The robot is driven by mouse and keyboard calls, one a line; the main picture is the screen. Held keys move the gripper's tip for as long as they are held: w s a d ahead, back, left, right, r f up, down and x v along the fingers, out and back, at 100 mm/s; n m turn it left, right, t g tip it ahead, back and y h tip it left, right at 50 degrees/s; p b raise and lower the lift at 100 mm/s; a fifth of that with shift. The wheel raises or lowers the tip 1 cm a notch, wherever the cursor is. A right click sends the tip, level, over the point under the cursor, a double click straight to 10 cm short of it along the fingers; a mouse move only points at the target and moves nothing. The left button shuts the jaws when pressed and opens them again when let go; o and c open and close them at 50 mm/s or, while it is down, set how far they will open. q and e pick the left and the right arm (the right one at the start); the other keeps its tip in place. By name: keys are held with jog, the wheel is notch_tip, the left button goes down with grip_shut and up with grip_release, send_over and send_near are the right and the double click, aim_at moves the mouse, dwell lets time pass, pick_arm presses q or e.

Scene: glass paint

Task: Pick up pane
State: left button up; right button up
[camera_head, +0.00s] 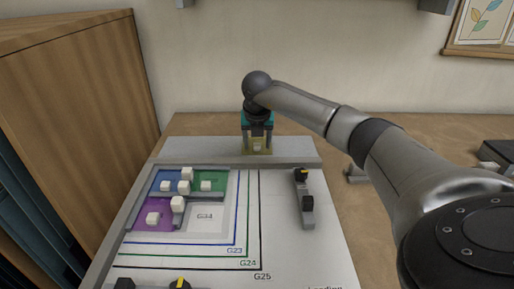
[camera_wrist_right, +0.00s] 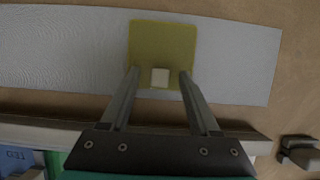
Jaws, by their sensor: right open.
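A yellow pane (camera_wrist_right: 162,40) with a small white block-like knob (camera_wrist_right: 160,79) lies on a pale grey strip in the right wrist view. In the head view the yellow pane (camera_head: 248,152) is at the back of the board, partly hidden by my right gripper (camera_head: 257,139). My right gripper is open and points down over the pane. In the right wrist view its two fingertips (camera_wrist_right: 159,71) are on either side of the knob, with visible gaps. I cannot tell whether the fingers touch the pane. My left gripper is out of view.
A fixture board (camera_head: 300,262) holds blue (camera_head: 154,191), green (camera_head: 217,180) and purple (camera_head: 138,218) panes with white knobs at the left, beside a bare G34 area. A grey bar with black and yellow clamps (camera_head: 307,222) stands at the right. A wooden cabinet (camera_head: 80,90) rises at far left.

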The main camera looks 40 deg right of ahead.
grip_shut()
dwell(0.5)
